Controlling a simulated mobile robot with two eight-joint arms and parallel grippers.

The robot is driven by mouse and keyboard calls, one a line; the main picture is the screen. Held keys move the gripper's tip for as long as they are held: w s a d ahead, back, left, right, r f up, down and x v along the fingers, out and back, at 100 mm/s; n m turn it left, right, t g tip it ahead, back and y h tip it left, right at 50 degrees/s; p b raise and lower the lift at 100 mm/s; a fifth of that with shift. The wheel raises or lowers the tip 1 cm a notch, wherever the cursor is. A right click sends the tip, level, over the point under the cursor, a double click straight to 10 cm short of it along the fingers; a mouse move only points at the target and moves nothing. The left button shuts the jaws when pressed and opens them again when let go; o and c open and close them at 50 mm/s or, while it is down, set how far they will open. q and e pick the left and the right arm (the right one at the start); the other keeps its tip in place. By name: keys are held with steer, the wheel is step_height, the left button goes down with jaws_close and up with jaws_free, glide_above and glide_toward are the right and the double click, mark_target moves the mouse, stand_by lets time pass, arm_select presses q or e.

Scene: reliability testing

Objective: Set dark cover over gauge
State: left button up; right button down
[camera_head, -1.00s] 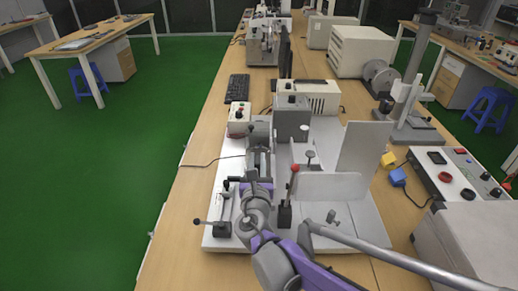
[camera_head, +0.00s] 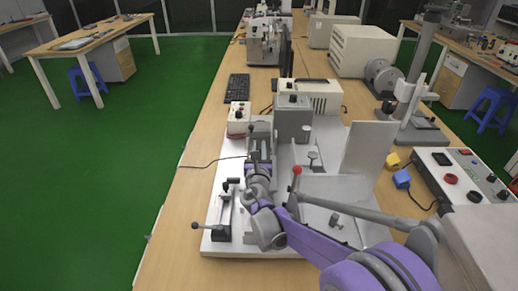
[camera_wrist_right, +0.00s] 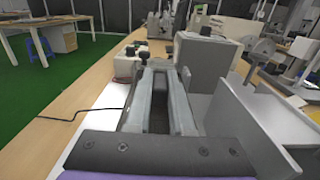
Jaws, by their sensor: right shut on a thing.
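My right gripper (camera_head: 259,151) is over the white fixture base, in front of the grey box. The right wrist view shows its two long grey fingers (camera_wrist_right: 158,72) close around a dark piece (camera_wrist_right: 158,108), which I take for the dark cover. Most of this piece is hidden by the fingers and wrist, so its exact shape cannot be told. I cannot make out the gauge for certain; the gripper may hide it. My left gripper is not in view.
The white fixture base (camera_head: 218,210) carries a lever clamp (camera_head: 222,215), a red-knobbed lever (camera_head: 297,172) and upright white plates (camera_head: 368,147). The grey box (camera_head: 292,120) stands behind. A small control box (camera_head: 238,118) is at back left. A control panel (camera_head: 462,180) lies right.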

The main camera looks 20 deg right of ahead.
mark_target(260, 139)
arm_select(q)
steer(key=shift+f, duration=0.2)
arm_select(e)
steer(key=shift+w+d+f, duration=0.3)
steer(key=shift+w+f, duration=0.25)
steer(key=shift+w, duration=0.05)
steer(key=shift+w+d+f, duration=0.25)
steer(key=shift+w+f, duration=0.25)
steer(key=shift+w, duration=0.05)
arm_select(q)
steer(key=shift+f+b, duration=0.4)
steer(key=shift+b, duration=0.15)
arm_select(e)
steer(key=shift+f, duration=0.6)
steer(key=c, duration=0.8)
jaws_free()
